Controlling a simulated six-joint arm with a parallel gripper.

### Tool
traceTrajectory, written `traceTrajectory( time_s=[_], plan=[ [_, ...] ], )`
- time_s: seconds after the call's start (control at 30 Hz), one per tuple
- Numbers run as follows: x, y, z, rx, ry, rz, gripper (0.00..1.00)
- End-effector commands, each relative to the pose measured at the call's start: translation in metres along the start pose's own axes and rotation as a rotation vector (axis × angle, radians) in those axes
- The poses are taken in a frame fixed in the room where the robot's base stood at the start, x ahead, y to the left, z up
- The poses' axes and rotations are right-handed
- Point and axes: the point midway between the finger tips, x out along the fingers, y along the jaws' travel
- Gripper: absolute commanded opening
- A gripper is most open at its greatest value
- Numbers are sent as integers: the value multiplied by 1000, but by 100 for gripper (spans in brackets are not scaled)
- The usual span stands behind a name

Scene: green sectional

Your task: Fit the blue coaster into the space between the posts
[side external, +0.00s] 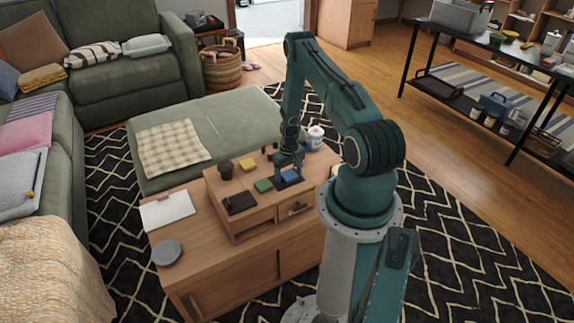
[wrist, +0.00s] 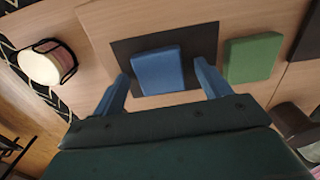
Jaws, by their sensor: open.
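The blue coaster (wrist: 158,70) lies flat on a dark square mat (wrist: 124,46) in the wrist view. It also shows under my gripper in the side view (side external: 290,177). My gripper (wrist: 161,74) is open, with one finger on each side of the coaster's near part and gaps visible. I cannot tell how high the fingertips are above the mat. In the side view my gripper (side external: 289,162) points down over the coaster. Small dark upright pieces (side external: 269,150), perhaps the posts, stand behind it on the wooden unit; the space between them is hard to make out.
A green coaster (wrist: 252,59) lies close right of the mat. A yellow block (side external: 248,165), a dark cup (side external: 226,168) and a black tray (side external: 240,202) share the wooden unit (side external: 217,195). A white-lidded jar (side external: 316,134) stands behind. A notepad (side external: 168,210) lies left.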

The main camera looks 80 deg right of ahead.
Motion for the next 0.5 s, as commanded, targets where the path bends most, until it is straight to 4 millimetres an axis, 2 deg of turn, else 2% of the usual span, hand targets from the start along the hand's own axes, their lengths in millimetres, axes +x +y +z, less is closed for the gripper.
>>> traceTrajectory(
  time_s=[0.27, 0.5],
  plan=[
    [0, 0, 0, 0, 0, 0, 76],
    [0, 0, 0, 0, 0, 0, 29]
  ],
)
